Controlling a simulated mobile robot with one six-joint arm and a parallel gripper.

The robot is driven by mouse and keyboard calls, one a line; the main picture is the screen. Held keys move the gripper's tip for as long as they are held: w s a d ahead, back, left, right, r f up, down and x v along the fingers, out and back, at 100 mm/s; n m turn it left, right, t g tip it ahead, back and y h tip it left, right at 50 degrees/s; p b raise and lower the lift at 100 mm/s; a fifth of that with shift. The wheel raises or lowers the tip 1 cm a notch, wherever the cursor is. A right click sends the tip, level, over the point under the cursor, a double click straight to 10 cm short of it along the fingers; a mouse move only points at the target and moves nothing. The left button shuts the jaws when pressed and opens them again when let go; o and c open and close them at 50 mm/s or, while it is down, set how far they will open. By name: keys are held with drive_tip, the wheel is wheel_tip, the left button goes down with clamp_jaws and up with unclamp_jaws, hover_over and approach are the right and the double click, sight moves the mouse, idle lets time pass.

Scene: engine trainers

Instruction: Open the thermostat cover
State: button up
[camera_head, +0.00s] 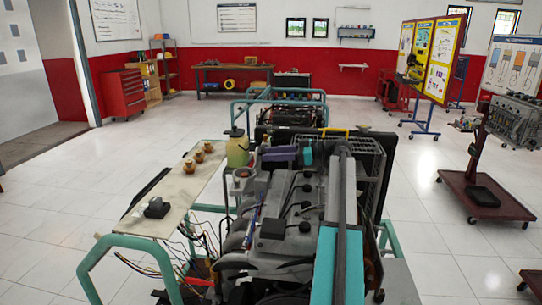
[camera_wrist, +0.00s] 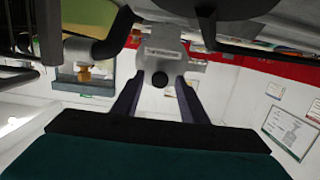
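My gripper (camera_head: 264,157) shows in the head view at the far end of the engine (camera_head: 285,205), its purple fingers pointing left from a teal body. In the wrist view my gripper (camera_wrist: 159,84) is open, with a dark finger on each side. A light grey housing (camera_wrist: 167,50) with a dark round spot sits between and just beyond the fingertips. It looks like the thermostat cover, but I cannot be sure. I cannot tell whether either finger touches it. In the head view the arm and gripper hide this part of the engine.
A board (camera_head: 150,215) left of the engine carries several brass-coloured parts (camera_head: 199,156) and a black block (camera_head: 156,208). A yellowish bottle (camera_head: 237,150) stands close left of the gripper. Teal frame rails (camera_head: 125,242) surround the engine. A dark hose (camera_wrist: 92,50) lies left of the fingers. The floor on both sides is mostly clear.

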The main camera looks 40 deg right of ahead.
drive_tip(key=b+v, duration=0.3)
drive_tip(key=v, duration=1)
drive_tip(key=shift+s, duration=0.15)
